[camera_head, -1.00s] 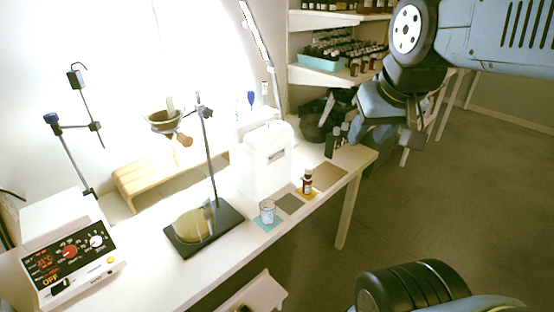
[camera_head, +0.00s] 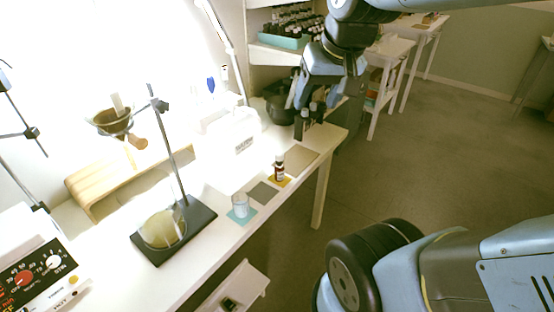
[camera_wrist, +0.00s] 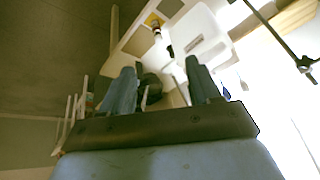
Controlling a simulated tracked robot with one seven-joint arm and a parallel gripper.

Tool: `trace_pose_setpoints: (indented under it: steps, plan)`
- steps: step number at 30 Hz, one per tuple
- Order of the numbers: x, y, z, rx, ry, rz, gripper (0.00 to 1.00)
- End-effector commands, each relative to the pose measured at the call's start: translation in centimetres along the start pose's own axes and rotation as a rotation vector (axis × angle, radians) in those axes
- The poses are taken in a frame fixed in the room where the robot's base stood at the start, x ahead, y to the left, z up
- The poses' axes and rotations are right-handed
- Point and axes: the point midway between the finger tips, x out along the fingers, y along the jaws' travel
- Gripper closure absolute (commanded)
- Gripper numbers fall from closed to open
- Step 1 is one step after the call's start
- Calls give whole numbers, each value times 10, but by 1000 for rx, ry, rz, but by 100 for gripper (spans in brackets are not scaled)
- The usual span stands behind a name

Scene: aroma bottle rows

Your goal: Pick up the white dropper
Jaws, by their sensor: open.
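A small pale dropper-like piece (camera_head: 224,72) stands at the back of the bench, beside a blue-topped one (camera_head: 211,85). It is small and washed out by the bright window, so I cannot be sure that it is the white dropper. My gripper (camera_head: 325,88) is above the bench's far right end, to the right of these pieces and well apart from them. In the wrist view my gripper (camera_wrist: 162,86) has its two blue-grey fingers spread wide with nothing held between them. I cannot clearly make out the white dropper in the wrist view.
A brown bottle (camera_head: 279,168), a glass beaker (camera_head: 240,205) and a stand with a flask (camera_head: 160,230) line the front. A white container (camera_head: 238,140) stands behind. A shelf (camera_head: 280,55) holds rows of bottles.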

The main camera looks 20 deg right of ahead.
Motion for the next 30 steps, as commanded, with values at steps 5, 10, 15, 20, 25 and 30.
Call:
trace_pose_setpoints:
  steps: [5,10,15,20,25,30]
  plan:
    - [31,-1,-32,79,-86,-42,38]
    - [64,-1,-60,157,-161,-55,38]
    - [102,-2,-83,233,-230,-44,38]
    - [140,-2,-102,301,-287,-13,38]
    - [183,-3,-119,367,-336,40,38]
    - [224,-3,-131,423,-367,107,38]
